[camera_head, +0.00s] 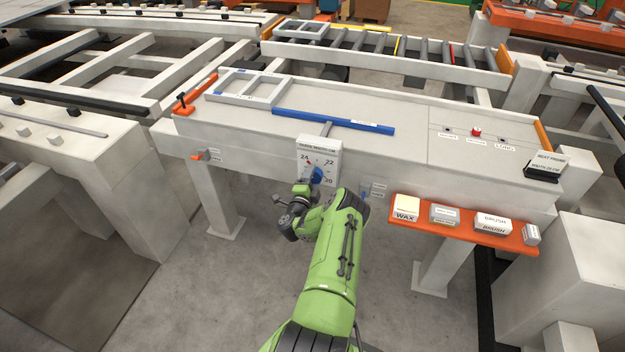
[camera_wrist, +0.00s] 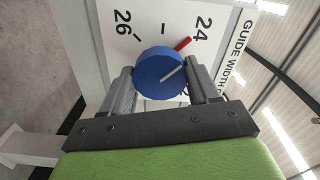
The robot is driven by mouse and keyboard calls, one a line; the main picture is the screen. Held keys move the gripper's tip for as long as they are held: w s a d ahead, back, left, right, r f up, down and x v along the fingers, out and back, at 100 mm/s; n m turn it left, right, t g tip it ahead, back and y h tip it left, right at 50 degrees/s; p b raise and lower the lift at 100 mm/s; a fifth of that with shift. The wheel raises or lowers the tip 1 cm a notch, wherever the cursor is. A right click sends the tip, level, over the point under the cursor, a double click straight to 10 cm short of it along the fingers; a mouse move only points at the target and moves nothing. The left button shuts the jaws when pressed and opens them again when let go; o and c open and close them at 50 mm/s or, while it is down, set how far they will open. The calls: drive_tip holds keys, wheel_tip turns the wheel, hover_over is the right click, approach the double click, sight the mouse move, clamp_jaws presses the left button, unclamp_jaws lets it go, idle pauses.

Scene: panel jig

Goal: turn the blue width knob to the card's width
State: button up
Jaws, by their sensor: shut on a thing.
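The blue width knob (camera_head: 317,174) sits on the white guide-width dial plate (camera_head: 321,147) on the front of the panel bench. In the wrist view the knob (camera_wrist: 158,82) lies between the two fingers of my gripper (camera_wrist: 162,72), which is shut on it. The knob's white line points up and right, just clockwise of the red mark (camera_wrist: 182,44), which is near 24. The figure 22 is mostly hidden by the right finger. The card (camera_head: 546,164) stands at the bench's right end; it seems to say NEXT FRAME and a width, too small to read surely.
A blue guide bar (camera_head: 333,121) lies across the bench top, with a pale frame (camera_head: 250,88) behind it at left. An orange shelf (camera_head: 463,227) with wax and brush boxes juts out to the right of my arm.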

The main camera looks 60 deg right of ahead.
drive_tip(key=shift+f, duration=0.1)
idle(0.5)
drive_tip(key=o, duration=1.1)
drive_tip(key=shift+c, duration=0.2)
drive_tip(key=s+a+p, duration=0.2)
drive_tip(key=a+p, duration=0.8)
drive_tip(key=a, duration=0.5)
drive_tip(key=shift+s+a, duration=0.2)
drive_tip(key=shift+a, duration=0.1)
